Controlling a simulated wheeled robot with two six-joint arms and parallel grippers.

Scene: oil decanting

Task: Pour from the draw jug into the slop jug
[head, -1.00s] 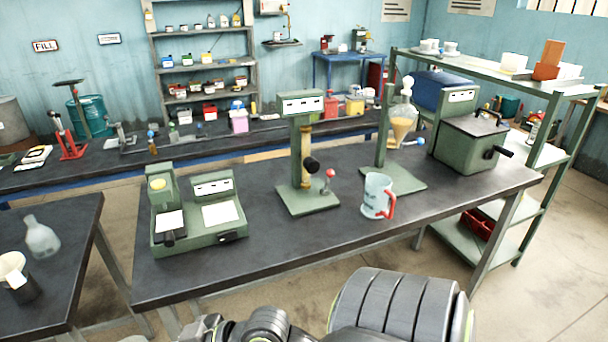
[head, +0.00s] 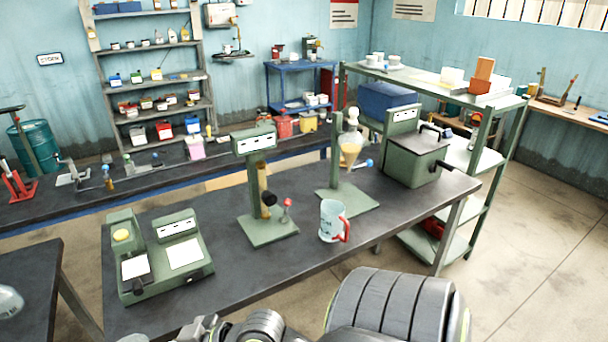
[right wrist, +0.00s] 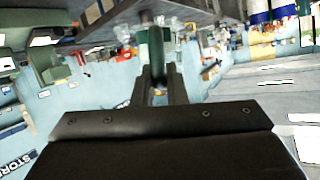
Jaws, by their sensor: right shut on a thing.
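A clear, pale jug (head: 331,222) with a red handle stands upright on the dark bench in the head view. Its print is too small to read, so I cannot tell which jug it is. In the right wrist view my right gripper (right wrist: 160,82) is shut on a dark green, handle-like piece (right wrist: 156,52). The rest of what it holds is mostly hidden or blurred, and I cannot tell whether it is the other jug. My right gripper does not show in the head view. My left gripper is not in view.
On the bench (head: 300,264) stand a green two-pad instrument (head: 160,258), a green column stand (head: 258,190), a stand with a yellow-filled flask (head: 350,152) and a green box (head: 415,160). A shelf rack (head: 460,86) is behind right. The front bench edge is clear.

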